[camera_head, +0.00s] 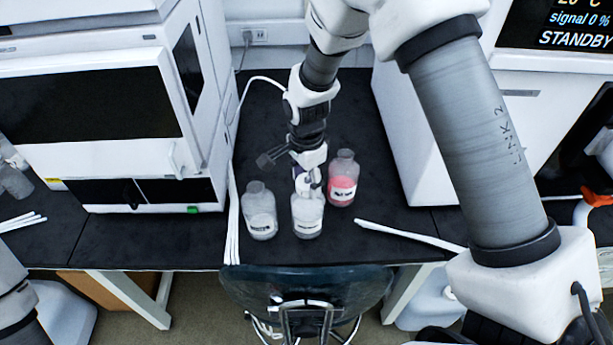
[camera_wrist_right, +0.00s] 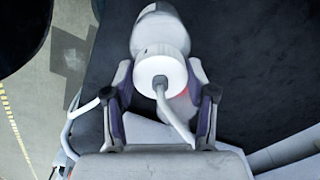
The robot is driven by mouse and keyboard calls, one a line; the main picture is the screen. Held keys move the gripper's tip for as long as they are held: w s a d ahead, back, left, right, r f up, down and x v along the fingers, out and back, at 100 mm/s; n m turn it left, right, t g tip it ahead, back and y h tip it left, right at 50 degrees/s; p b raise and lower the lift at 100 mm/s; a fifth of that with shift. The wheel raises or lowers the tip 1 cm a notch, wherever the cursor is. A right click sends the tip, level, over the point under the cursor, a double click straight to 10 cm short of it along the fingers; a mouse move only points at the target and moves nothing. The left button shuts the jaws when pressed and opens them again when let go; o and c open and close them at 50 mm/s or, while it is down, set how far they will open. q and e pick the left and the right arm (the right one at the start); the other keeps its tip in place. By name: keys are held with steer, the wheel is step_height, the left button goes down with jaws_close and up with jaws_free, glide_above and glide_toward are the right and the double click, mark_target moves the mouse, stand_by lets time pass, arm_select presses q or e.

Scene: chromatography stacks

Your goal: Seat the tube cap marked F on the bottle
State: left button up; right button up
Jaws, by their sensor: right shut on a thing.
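My right gripper (camera_head: 308,180) points down just above the middle clear bottle (camera_head: 307,218), which has a white label and stands upright. In the wrist view my right gripper (camera_wrist_right: 161,88) has its two purple-grey fingers on either side of a round white cap (camera_wrist_right: 158,70) and is shut on it. A pale tube (camera_wrist_right: 178,118) runs from the cap's centre. No letter F is readable on the cap. A pale bottle shape (camera_wrist_right: 161,32) shows beyond the cap. I cannot tell whether the cap touches the bottle's neck. My left gripper is out of view.
A second clear bottle (camera_head: 260,212) stands left and a bottle of red liquid (camera_head: 343,180) right, both close to the middle one. White instruments (camera_head: 100,165) flank the black bench (camera_head: 330,105). A dark chair (camera_head: 310,287) stands in front. White strips (camera_head: 405,234) lie near the bench edge.

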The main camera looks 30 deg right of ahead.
mark_target(307, 175)
steer(key=shift+f, duration=0.15)
steer(key=shift+f, duration=0.35)
steer(key=o, duration=1.5)
steer(key=shift+o, duration=0.2)
step_height(307, 175, up, 7)
steer(key=p, duration=0.6)
steer(key=shift+r+p, duration=0.1)
steer(key=shift+p, duration=0.25)
steer(key=shift+s, duration=0.1)
